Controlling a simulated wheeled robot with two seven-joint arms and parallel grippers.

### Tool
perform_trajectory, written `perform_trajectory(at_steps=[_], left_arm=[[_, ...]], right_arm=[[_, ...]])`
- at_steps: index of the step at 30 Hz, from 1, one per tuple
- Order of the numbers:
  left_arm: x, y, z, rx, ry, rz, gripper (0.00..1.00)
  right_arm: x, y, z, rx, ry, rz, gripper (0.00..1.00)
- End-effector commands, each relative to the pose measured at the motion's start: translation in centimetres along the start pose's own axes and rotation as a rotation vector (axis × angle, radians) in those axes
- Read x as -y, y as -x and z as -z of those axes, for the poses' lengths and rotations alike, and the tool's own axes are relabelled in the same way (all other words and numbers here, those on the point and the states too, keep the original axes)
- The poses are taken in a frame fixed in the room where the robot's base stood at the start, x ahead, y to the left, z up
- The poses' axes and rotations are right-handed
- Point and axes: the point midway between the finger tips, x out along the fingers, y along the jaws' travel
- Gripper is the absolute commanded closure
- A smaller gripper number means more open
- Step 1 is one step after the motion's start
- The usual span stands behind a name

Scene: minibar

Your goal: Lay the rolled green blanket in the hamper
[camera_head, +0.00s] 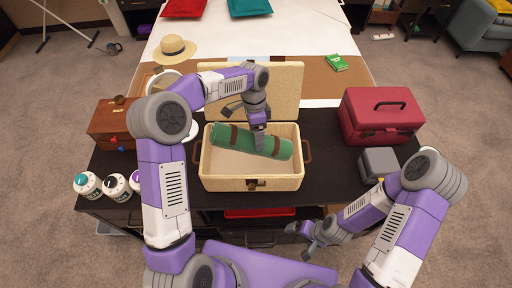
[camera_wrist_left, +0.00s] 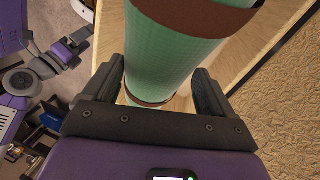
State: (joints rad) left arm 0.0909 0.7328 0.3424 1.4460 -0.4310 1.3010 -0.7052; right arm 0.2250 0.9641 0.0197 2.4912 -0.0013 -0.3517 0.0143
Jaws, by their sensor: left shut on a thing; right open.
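The rolled green blanket (camera_head: 228,135), with brown straps, lies across the opening of the open cream hamper (camera_head: 252,183), inside its walls as seen from above. I cannot tell whether it touches the floor of the hamper. My left gripper (camera_head: 258,142) reaches down from above and is shut on the blanket right of its middle. In the left wrist view the green roll (camera_wrist_left: 165,60) sits between the two dark fingers (camera_wrist_left: 158,92). My right gripper (camera_head: 308,238) is open and empty, in front of the cabinet.
The hamper's lid (camera_head: 285,85) stands open behind it. A red case (camera_head: 382,117) and a grey box (camera_head: 379,163) are to the right. A wooden box (camera_head: 112,122) and several jars (camera_head: 88,184) are to the left. A straw hat (camera_head: 175,50) lies behind.

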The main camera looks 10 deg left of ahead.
Motion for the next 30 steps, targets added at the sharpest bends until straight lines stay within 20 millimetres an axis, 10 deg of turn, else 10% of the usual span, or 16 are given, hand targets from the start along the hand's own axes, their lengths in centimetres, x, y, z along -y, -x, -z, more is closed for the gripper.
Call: perform_trajectory(at_steps=[12,23,24,30], left_arm=[[1.4,-5.6,0.0,0.0,0.001,-0.001,0.97],[1.6,-6.0,0.0,-0.002,0.001,0.002,0.97],[1.6,-6.1,0.0,-0.001,0.001,0.002,0.12],[1.5,-6.1,0.0,-0.001,0.001,0.001,0.0]], right_arm=[[-0.5,-1.2,0.1,0.0,0.0,0.0,0.0],[-0.5,-1.3,0.1,0.0,0.0,0.0,0.0],[-0.5,-1.3,0.1,0.0,0.0,0.0,0.0],[-0.5,-1.2,0.1,0.0,0.0,0.0,0.0]])
